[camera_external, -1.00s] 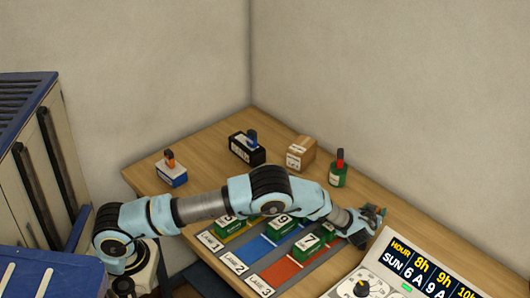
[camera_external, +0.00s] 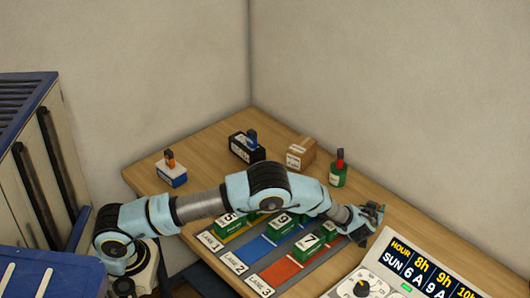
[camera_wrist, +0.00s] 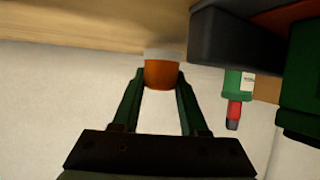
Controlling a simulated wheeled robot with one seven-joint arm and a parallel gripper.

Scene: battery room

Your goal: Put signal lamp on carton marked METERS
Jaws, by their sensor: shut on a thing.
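My gripper (camera_external: 372,216) is over the right part of the table, beside the lane board, in the external view. In the wrist view my gripper (camera_wrist: 161,80) is shut on a small orange piece with a pale base (camera_wrist: 163,72), which looks like the signal lamp. Its pale end is toward the tabletop; I cannot tell if it touches. The lamp is hidden or too small to make out in the external view. A brown carton (camera_external: 301,154) with a white label stands at the back of the table; its lettering is too small to read.
A green item with a red top (camera_external: 339,169) stands right of the carton, a black box (camera_external: 246,148) left of it. A white-and-blue box (camera_external: 172,176) is far left. Numbered green blocks (camera_external: 308,241) sit on the lanes. A display panel (camera_external: 408,277) stands front right.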

